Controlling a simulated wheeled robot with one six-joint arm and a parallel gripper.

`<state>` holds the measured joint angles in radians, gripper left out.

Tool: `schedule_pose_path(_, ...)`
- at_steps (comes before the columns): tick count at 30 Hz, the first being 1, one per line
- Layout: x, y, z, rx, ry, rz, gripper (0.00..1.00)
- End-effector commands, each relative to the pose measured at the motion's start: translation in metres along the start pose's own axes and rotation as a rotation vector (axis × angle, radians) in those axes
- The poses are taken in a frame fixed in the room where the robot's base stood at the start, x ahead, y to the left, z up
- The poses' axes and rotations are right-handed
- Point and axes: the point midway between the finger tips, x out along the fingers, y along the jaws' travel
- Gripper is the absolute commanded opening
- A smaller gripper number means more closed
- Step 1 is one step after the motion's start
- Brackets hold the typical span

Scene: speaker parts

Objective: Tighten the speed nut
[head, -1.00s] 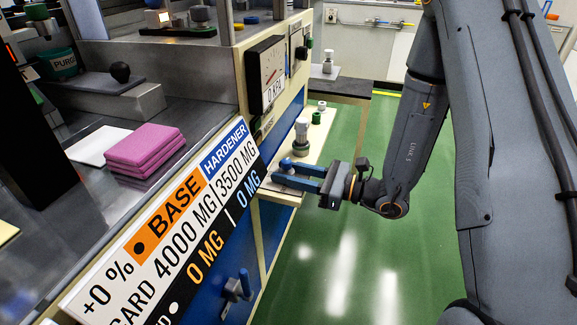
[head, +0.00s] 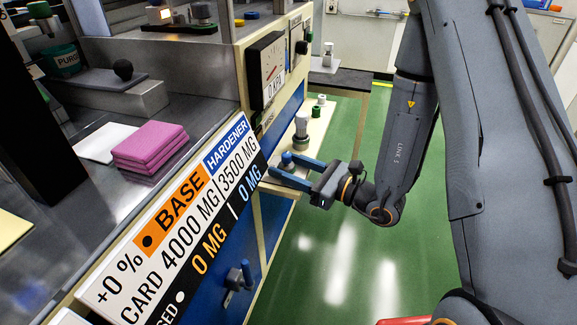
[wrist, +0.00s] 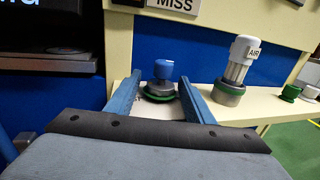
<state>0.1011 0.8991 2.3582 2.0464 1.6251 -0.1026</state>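A small part with a blue cap (wrist: 163,70) on a grey body and green base stands upright on the cream shelf. It is probably the speed nut, though no label shows. Its blue top also shows in the head view (head: 287,158). My gripper (wrist: 161,84) is open, with one blue finger on each side of the part. Gaps show between the fingers and the part, so it is not gripped. The head view shows my gripper (head: 277,164) reaching in over the shelf from the right; its fingers partly cover the part's base.
A white-topped AIR fitting (wrist: 241,62) with a green ring stands right of the part on the shelf (wrist: 268,104). The blue cabinet wall (wrist: 205,58) rises behind. Open green floor (head: 330,265) lies on the right.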

Motion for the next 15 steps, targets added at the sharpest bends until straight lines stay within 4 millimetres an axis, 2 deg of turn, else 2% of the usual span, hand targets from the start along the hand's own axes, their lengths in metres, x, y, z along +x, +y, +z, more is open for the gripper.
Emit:
schedule_pose_path(10, -0.002, -0.001, 0.000, 0.000, 0.001, -0.002, 0.51)
schedule_pose_path(15, -0.020, -0.002, 0.000, 0.003, 0.002, -0.005, 0.51)
